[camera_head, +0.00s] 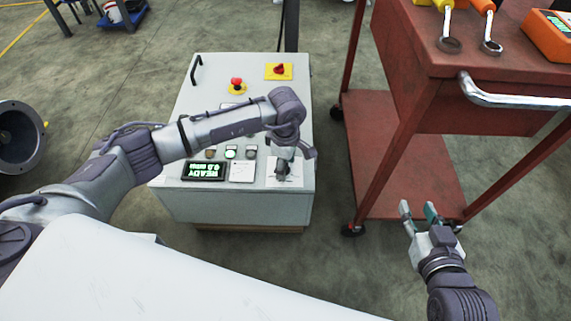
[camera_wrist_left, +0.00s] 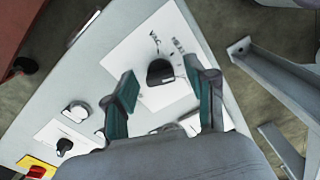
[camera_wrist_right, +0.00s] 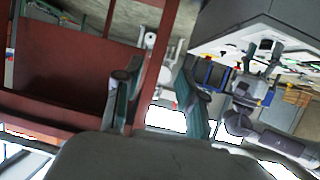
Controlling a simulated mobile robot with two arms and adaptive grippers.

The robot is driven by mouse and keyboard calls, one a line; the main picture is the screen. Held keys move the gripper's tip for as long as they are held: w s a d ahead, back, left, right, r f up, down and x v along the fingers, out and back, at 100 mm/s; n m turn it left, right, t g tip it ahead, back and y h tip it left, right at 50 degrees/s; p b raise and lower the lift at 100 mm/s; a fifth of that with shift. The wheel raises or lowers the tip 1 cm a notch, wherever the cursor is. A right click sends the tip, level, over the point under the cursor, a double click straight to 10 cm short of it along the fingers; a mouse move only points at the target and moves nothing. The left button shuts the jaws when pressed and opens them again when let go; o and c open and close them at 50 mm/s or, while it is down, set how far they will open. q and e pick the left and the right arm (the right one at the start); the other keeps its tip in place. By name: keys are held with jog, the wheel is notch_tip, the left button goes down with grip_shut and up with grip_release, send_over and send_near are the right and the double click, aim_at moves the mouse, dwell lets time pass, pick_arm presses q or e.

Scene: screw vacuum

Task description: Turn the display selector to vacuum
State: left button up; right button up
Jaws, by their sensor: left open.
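The display selector (camera_wrist_left: 160,72) is a black knob on a white label plate in the left wrist view. The plate carries the print "VAC" and other markings that I cannot fully read. My left gripper (camera_wrist_left: 162,92) is open, with its two green-padded fingers on either side of the knob; I cannot tell if they touch it. In the head view my left gripper (camera_head: 283,172) is over the right front of the control cabinet (camera_head: 240,205) and hides the knob. The lit display (camera_head: 204,171) reads "READY" upside down. My right gripper (camera_head: 420,213) is open and empty, low beside the cart.
A red tool cart (camera_head: 405,160) stands right of the cabinet, with wrenches and an orange device (camera_head: 550,35) on top. A red emergency button (camera_head: 236,84) and a red rotary switch (camera_head: 279,71) are at the cabinet's far side. Floor between cabinet and cart is clear.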

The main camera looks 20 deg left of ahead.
pick_arm(q)
grip_shut()
pick_arm(e)
jog(key=shift+s+f, duration=0.1)
jog(key=shift+f, duration=0.05)
pick_arm(q)
jog(key=shift+r+n, duration=0.1)
jog(key=shift+n, duration=0.3)
jog(key=n+p, duration=0.2)
jog(key=n, duration=0.2)
jog(key=shift+n, duration=0.4)
jog(key=n+p, duration=0.1)
jog(key=n, duration=0.3)
jog(key=shift+w+n+p, duration=0.1)
jog(key=shift+n+p, duration=0.2)
jog(key=shift+p, duration=0.1)
jog(key=n+p, duration=0.2)
jog(key=n, duration=0.2)
jog(key=shift+a+n+p, duration=0.1)
jog(key=shift+n+p, duration=0.25)
jog(key=shift+n, duration=0.65)
pick_arm(e)
jog(key=s+d+f+g+h, duration=0.2)
jog(key=s+d+f+g, duration=0.2)
jog(key=s+f+g, duration=0.5)
jog(key=shift+s+d+f+m+g+h, duration=0.15)
jog(key=shift+s+d+m+g+h, duration=0.2)
jog(key=shift+s, duration=1.35)
